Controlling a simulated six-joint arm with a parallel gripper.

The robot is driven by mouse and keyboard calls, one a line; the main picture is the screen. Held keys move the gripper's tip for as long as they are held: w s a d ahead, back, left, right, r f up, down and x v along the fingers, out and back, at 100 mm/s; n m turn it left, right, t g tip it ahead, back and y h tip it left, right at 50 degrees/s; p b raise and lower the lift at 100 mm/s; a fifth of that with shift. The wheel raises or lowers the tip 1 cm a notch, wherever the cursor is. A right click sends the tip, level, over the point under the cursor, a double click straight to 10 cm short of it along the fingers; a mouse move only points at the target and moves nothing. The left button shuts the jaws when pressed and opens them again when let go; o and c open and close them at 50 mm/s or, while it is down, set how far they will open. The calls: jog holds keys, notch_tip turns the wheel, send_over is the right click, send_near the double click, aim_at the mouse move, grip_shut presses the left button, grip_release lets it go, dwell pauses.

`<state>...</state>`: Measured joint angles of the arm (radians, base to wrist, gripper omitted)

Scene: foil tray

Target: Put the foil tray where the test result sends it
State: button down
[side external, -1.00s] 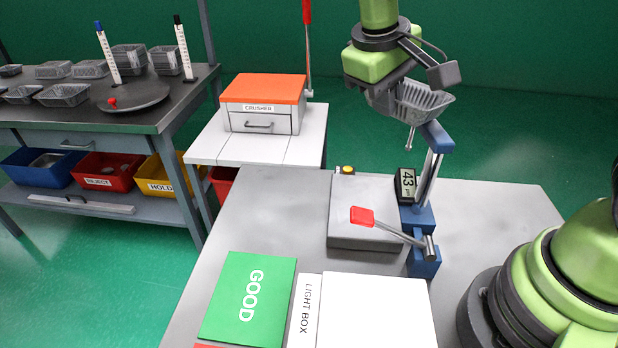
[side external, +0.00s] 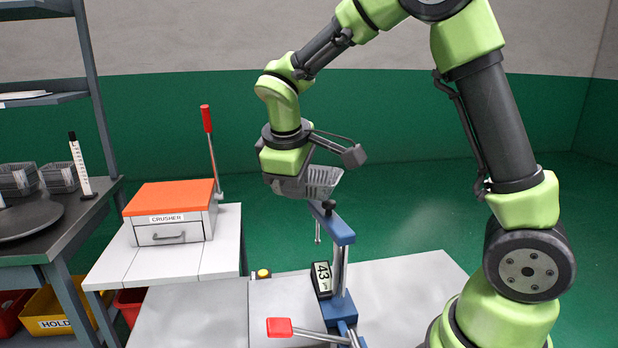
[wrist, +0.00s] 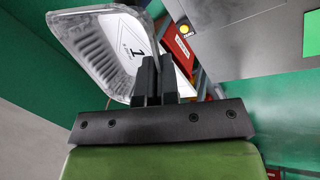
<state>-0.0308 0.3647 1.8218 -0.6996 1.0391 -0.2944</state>
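The foil tray (side external: 320,183) is a silvery, ribbed, shallow tray, held in the air just above the blue test stand (side external: 334,224). In the wrist view the tray (wrist: 78,38) is tilted and shows a white diamond label marked 1. My gripper (wrist: 155,80) has its dark fingers close together on the tray's near edge. The fingers are mostly hidden in the side view. The stand's small display (side external: 322,279) reads 43, with the unit too small to read. Its lever has a red pad (side external: 279,327).
The crusher (side external: 172,212), with an orange lid and a red-topped lever, stands on a white table (side external: 160,265) at the left. A yellow HOLD bin (side external: 58,312) sits on the shelf of the dark bench (side external: 60,228). A yellow button (side external: 263,273) lies near the display.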

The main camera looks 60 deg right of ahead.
jog(key=w+a+f+n+t+y, duration=0.1)
jog(key=a+f+n+y, duration=0.1)
jog(key=a+f+n, duration=0.45)
jog(key=w+a+f+n+t+y, duration=0.1)
jog(key=a+f+n+t, duration=0.15)
jog(key=a+n, duration=0.55)
jog(key=s+a+f+n+y, duration=0.1)
jog(key=s+a+f+n, duration=0.1)
jog(key=a+n, duration=0.1)
jog(key=s+a+f+n+g+y, duration=0.1)
jog(key=s+a+f+n, duration=0.1)
jog(key=a, duration=0.3)
jog(key=s+a+f+n+g+y, duration=0.1)
jog(key=s+a+f+n, duration=0.1)
jog(key=s+a+n, duration=0.1)
jog(key=shift+a+f+n+y, duration=0.2)
jog(key=shift+a+n+y, duration=0.25)
jog(key=shift+a, duration=0.45)
jog(key=shift+a+f, duration=0.1)
jog(key=shift+f, duration=3.15)
jog(key=shift+f, duration=0.2)
jog(key=c, duration=1.3)
grip_release()
